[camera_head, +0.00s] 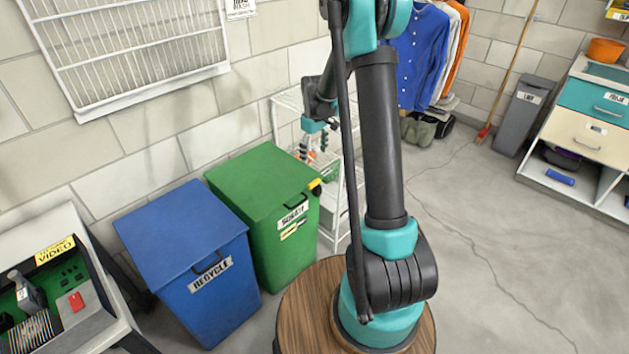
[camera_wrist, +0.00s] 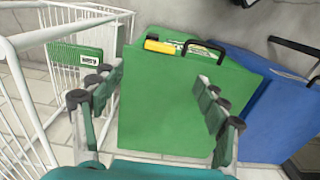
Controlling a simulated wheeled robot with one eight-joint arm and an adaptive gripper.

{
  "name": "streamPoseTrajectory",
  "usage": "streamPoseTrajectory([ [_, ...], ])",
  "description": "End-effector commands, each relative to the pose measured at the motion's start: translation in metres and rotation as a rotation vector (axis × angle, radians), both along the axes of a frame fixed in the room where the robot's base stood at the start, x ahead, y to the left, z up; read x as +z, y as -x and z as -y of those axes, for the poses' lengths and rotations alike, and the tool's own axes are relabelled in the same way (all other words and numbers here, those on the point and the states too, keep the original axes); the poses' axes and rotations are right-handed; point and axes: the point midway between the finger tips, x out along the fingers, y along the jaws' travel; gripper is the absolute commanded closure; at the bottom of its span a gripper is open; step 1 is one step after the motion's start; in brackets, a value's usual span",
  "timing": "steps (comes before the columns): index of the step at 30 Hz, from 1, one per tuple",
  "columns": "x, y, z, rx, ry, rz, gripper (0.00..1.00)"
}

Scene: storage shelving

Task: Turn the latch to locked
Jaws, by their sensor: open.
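A small yellow and black piece (camera_head: 315,187) sits at the lid edge of the green bin (camera_head: 262,195); it looks like the latch, though its setting is too small to read. In the wrist view the yellow piece (camera_wrist: 160,46) is at the top of the green bin (camera_wrist: 180,110), left of a black handle. My gripper (camera_head: 318,138) is beside the white wire rack, above and behind the bin in the head view. In the wrist view my gripper (camera_wrist: 158,82) has its fingers spread wide, the bin between and beyond them, with nothing held.
A white wire rack (camera_wrist: 28,100) stands close at the left in the wrist view, with a labelled green plate (camera_wrist: 75,57) by it. A blue bin (camera_head: 192,255) stands beside the green one. Hanging clothes (camera_head: 418,58) are behind. The floor at right (camera_head: 490,240) is clear.

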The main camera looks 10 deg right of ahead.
Motion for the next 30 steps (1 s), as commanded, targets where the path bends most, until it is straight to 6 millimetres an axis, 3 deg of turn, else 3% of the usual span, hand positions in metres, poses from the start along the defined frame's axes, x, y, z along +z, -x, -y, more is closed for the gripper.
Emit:
streamPoseTrajectory([
  [16, -0.105, 0.000, 0.000, -0.001, 0.000, 0.000, 0.26],
  [22, -0.125, 0.000, 0.000, -0.001, 0.000, 0.000, 0.26],
  [30, -0.131, 0.000, 0.000, -0.001, 0.000, 0.000, 0.26],
])
